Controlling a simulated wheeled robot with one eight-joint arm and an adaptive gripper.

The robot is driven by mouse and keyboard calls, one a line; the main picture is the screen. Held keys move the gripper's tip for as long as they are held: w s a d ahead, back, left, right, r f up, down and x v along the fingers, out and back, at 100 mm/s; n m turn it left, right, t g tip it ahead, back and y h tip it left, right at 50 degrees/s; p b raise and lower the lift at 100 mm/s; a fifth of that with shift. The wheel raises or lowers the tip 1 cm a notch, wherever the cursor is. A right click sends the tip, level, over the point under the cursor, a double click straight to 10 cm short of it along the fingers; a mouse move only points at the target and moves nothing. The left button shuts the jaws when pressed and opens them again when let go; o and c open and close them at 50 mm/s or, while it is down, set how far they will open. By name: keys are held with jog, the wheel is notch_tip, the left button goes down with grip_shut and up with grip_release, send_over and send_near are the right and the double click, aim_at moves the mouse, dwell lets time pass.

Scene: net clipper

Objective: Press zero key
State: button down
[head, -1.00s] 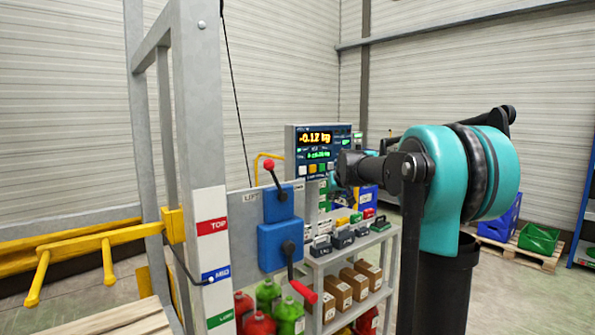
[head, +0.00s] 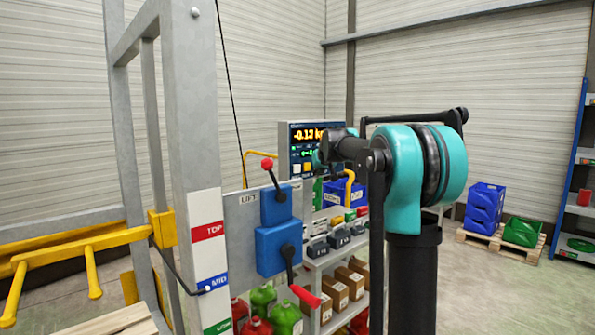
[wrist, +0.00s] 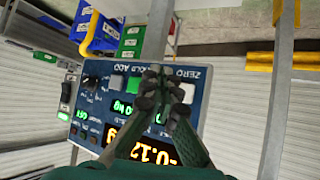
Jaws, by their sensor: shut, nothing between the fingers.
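A pale key (wrist: 188,92) shows beside the fingers. I cannot tell whether the fingertips touch the panel.
A lift panel with blue lever boxes (head: 278,248) and red-tipped levers stands left of the indicator. A grey shelf cart (head: 330,262) with boxes and bottles is below. Blue crates (head: 484,208) stand on a pallet at right, with open floor before them.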

send_near(300, 172)
jog(key=shift+d+f+x, duration=0.15)
jog(key=shift+x, duration=1.15)
jog(key=shift+d+f+x, duration=0.1)
jog(key=shift+f+x, duration=0.05)
jog(key=shift+x, duration=1.1)
jog(key=shift+a, duration=0.1)
jog(key=shift+w+a, duration=0.15)
jog(key=shift+w+a, duration=0.25)
jog(key=shift+w, duration=0.1)
jog(key=shift+s+d, duration=0.15)
dwell(0.5)
jog(key=shift+s+d, duration=0.35)
jog(key=shift+s, duration=0.2)
jog(key=shift+d, duration=0.1)
jog(key=s+d, duration=0.1)
jog(key=s, duration=0.1)
jog(key=s+d, duration=0.1)
jog(key=s, duration=0.1)
jog(key=shift+d, duration=0.4)
